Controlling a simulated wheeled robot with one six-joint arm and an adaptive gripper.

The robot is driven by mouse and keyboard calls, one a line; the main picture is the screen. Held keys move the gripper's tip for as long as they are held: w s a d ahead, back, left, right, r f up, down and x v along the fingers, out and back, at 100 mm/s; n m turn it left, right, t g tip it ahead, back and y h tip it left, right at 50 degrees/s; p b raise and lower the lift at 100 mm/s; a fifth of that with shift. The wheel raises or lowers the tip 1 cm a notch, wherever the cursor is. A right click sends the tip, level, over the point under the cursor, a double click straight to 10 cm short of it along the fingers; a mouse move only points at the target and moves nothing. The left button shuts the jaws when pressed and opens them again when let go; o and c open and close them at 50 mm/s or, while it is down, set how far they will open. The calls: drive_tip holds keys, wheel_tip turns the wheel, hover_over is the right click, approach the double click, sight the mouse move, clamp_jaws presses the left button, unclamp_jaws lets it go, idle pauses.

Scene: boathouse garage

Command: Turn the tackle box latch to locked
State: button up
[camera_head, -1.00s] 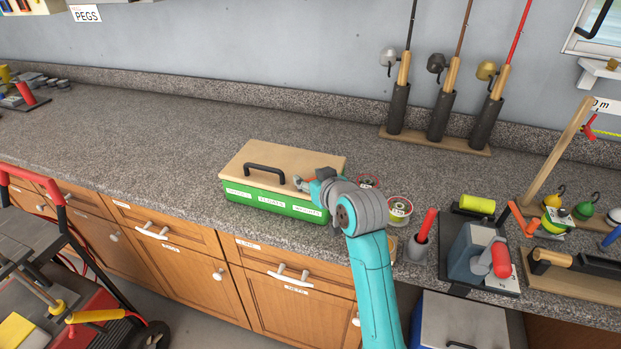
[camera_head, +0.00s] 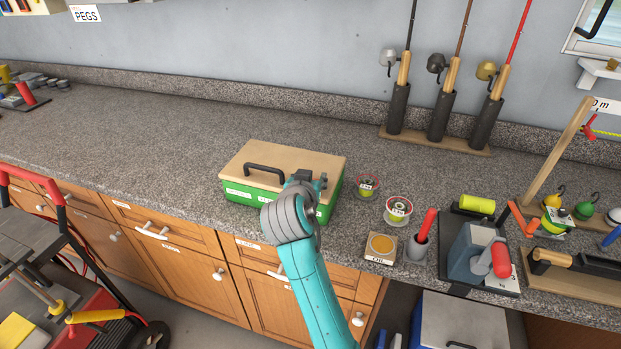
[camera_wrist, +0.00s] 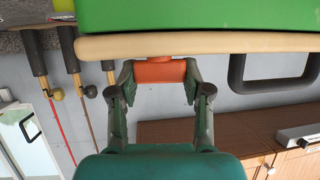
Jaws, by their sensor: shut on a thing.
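The tackle box is green with a tan lid (camera_head: 245,160) and a dark carry handle (camera_head: 265,170); it stands shut on the counter. In the wrist view its green body (camera_wrist: 200,18), lid edge (camera_wrist: 260,43) and handle (camera_wrist: 275,78) appear upside down. An orange latch (camera_wrist: 162,70) on the lid sits between my fingers. My gripper (camera_wrist: 161,84) is shut on the latch, with a finger at each side. In the head view my gripper (camera_head: 306,180) is over the right part of the lid, and the latch is hidden there.
A blue-grey vise-like tool (camera_head: 470,255) is further right. Fishing rods (camera_head: 440,110) stand behind.

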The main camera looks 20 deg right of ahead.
drive_tip(key=shift+m+g+h, duration=0.6)
drive_tip(key=shift+m+h, duration=0.1)
drive_tip(key=shift+m, duration=0.1)
drive_tip(key=shift+f, duration=0.1)
drive_tip(key=o, duration=1.2)
drive_tip(key=shift+a, duration=0.1)
drive_tip(key=v, duration=1.2)
drive_tip(key=shift+a+f, duration=0.1)
